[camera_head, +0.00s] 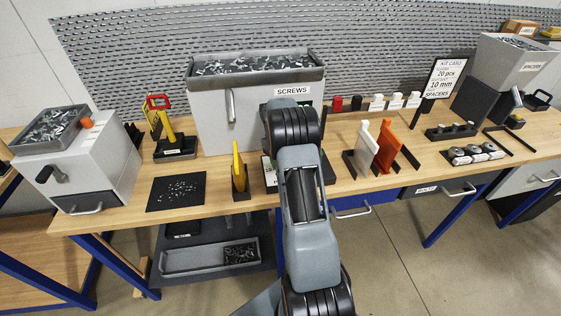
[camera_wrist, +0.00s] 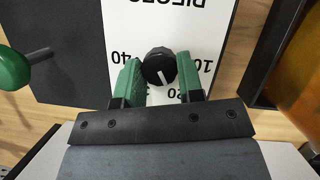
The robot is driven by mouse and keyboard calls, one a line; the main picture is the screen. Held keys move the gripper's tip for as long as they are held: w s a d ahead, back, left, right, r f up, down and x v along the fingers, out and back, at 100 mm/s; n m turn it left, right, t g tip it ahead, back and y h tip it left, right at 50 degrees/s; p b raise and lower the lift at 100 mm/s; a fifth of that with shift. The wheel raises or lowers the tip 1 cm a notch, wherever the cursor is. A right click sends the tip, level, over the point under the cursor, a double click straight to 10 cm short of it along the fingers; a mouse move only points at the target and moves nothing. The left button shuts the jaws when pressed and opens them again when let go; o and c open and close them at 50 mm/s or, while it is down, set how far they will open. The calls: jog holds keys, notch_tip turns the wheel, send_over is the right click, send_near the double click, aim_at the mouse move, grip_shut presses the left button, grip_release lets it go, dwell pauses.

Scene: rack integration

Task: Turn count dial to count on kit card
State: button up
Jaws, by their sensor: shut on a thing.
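The count dial is a black round knob (camera_wrist: 158,70) on a white plate (camera_wrist: 150,25) in the wrist view. The plate's print is upside down there: 40 at left, 10 at right and a partly covered 20 below. The knob's white mark slants down and slightly right, toward the 20 side. My gripper (camera_wrist: 160,63) has its green fingers shut on the knob's two sides. In the head view my arm hides the gripper and knob. The kit card (camera_head: 446,78) stands at the back right and reads 20 pcs, 10 mm, SPACERS.
A grey SCREWS bin (camera_head: 225,105) stands behind my arm. A yellow upright piece (camera_head: 239,168) is left of it, and white and orange upright pieces (camera_head: 388,145) are right of it. A green knob (camera_wrist: 12,70) on a dark plate sits left in the wrist view.

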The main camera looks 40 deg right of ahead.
jog(key=shift+s+f, duration=0.1)
dwell(0.4)
jog(key=o, duration=0.9)
jog(key=shift+b+v, duration=0.5)
jog(key=shift+v, duration=3.3)
